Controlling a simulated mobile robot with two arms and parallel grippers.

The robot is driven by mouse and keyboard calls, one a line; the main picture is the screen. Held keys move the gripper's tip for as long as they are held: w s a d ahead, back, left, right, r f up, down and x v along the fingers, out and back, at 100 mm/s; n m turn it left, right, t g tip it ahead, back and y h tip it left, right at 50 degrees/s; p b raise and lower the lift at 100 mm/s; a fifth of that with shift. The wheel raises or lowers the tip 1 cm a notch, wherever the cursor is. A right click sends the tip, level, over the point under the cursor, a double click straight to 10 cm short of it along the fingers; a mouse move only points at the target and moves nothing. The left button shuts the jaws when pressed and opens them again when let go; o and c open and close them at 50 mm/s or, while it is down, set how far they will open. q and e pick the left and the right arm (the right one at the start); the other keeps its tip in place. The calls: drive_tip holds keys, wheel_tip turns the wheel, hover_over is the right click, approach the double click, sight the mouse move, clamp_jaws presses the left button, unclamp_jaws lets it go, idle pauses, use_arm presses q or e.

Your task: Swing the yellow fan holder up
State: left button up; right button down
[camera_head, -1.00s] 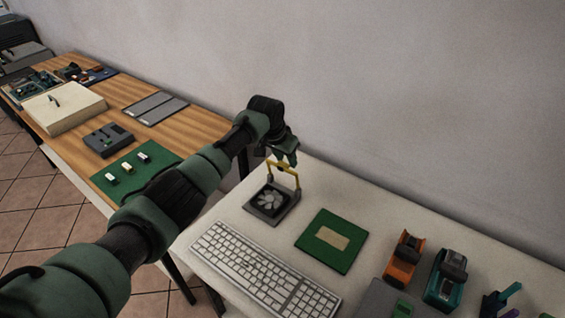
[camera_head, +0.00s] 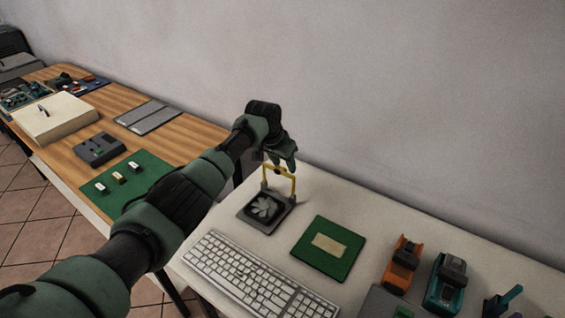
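The yellow fan holder (camera_head: 294,181) is a thin U-shaped bar standing up at the back of the square dark fan (camera_head: 264,208). The fan lies flat on the white table. My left arm comes in from the left, and my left gripper (camera_head: 287,163) points down right at the top of the holder. Its fingertips are small here and overlap the holder's top bar, so I cannot tell whether they are open or shut on it. My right gripper is not in view.
A white keyboard (camera_head: 255,275) lies in front of the fan and a green board (camera_head: 328,248) to its right. Orange (camera_head: 402,262) and teal (camera_head: 446,282) devices stand farther right. A wooden table (camera_head: 190,128) with several items is at left.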

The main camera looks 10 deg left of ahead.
use_arm(q)
drive_tip(key=shift+o, duration=0.7)
drive_tip(key=shift+w+f, duration=0.2)
drive_tip(key=shift+r, duration=0.1)
drive_tip(key=shift+v, duration=3.8)
